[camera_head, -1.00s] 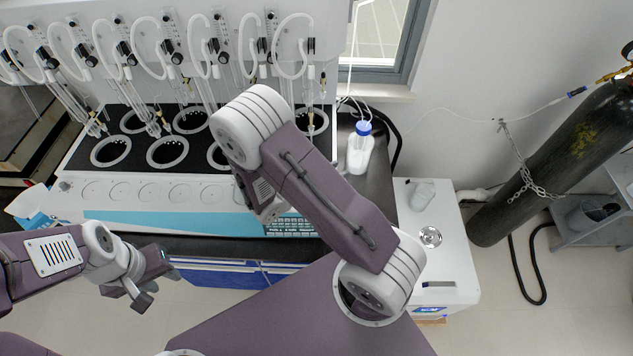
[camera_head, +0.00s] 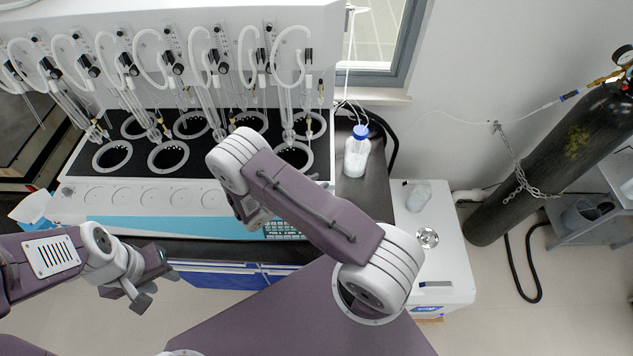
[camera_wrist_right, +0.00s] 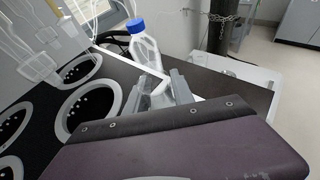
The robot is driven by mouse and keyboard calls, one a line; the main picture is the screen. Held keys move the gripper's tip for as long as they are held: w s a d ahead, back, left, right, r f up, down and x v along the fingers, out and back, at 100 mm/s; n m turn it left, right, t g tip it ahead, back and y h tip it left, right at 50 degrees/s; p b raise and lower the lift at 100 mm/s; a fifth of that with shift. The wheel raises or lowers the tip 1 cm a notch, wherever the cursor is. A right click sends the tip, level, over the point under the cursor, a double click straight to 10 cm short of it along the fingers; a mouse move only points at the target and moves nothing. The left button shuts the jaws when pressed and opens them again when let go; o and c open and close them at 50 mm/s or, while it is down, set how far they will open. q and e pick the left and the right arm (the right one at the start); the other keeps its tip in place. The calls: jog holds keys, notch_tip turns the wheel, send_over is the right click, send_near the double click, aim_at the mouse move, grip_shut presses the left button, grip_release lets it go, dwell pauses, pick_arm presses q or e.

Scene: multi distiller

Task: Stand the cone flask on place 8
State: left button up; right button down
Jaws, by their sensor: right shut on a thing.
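My right gripper (camera_wrist_right: 160,92) is shut on a clear glass piece (camera_wrist_right: 159,99), seemingly the cone flask. Only a little of it shows between the fingers in the right wrist view, and its base is hidden. In the head view my right arm covers that gripper's fingertips. The distiller (camera_head: 180,226) has dark round wells in two rows and flat round marks on its white front ledge (camera_head: 78,196). I cannot read place numbers, so I cannot tell which is place 8. My left gripper (camera_head: 155,282) is open and empty, in front of the distiller at the left.
A blue-capped bottle (camera_head: 357,157) stands right of the distiller; it also shows behind the fingers in the right wrist view (camera_wrist_right: 145,48). Glass tubes (camera_head: 205,85) hang over the wells. A white cabinet (camera_head: 445,265) with a glass vessel (camera_head: 420,196) stands at the right.

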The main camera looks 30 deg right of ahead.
jog(key=shift+f, duration=0.15)
jog(key=c, duration=1.1)
grip_release()
